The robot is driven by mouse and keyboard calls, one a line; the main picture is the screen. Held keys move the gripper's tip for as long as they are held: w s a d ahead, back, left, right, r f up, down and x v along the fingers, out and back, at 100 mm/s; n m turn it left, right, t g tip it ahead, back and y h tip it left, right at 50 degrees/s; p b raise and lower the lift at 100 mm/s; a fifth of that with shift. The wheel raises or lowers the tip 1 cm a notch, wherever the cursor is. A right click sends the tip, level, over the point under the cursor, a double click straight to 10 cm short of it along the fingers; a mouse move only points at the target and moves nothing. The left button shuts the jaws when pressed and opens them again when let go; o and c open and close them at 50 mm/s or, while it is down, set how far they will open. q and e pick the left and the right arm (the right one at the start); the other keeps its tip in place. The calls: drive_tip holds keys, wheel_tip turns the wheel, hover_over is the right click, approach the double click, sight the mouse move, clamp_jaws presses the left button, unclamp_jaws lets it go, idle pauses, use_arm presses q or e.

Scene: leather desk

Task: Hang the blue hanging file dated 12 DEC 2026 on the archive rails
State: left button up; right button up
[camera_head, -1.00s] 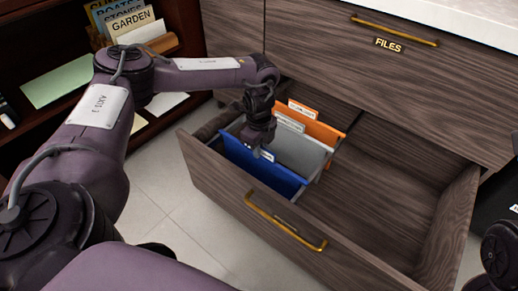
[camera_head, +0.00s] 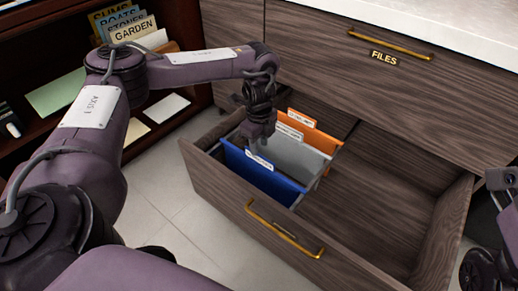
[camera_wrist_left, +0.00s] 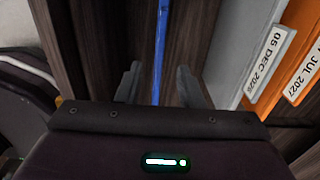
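A blue hanging file (camera_head: 268,183) hangs upright at the front of the row in the open drawer, with a white label tab; its writing is too small to read. My left gripper (camera_head: 257,148) is just above its top edge. In the left wrist view the fingers of this gripper (camera_wrist_left: 158,85) are spread, with a gap on each side of the blue file's thin top edge (camera_wrist_left: 161,45). Behind it hang a grey file (camera_head: 296,160), tab 05 DEC 2026, and an orange file (camera_head: 312,134), tab ending JUL 2027. Parts of my right arm show at the right edge; its gripper is not seen.
The wooden drawer (camera_head: 240,205) is open, and its right part is empty. A closed drawer marked FILES (camera_head: 384,57) is above it. A dark shelf at left holds upright cards, including GARDEN (camera_head: 134,31), and flat papers (camera_head: 56,92).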

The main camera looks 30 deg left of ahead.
use_arm(q)
wheel_tip(320, 180, up, 6)
drive_tip(key=shift+f+p, duration=0.25)
drive_tip(key=shift+p, duration=0.55)
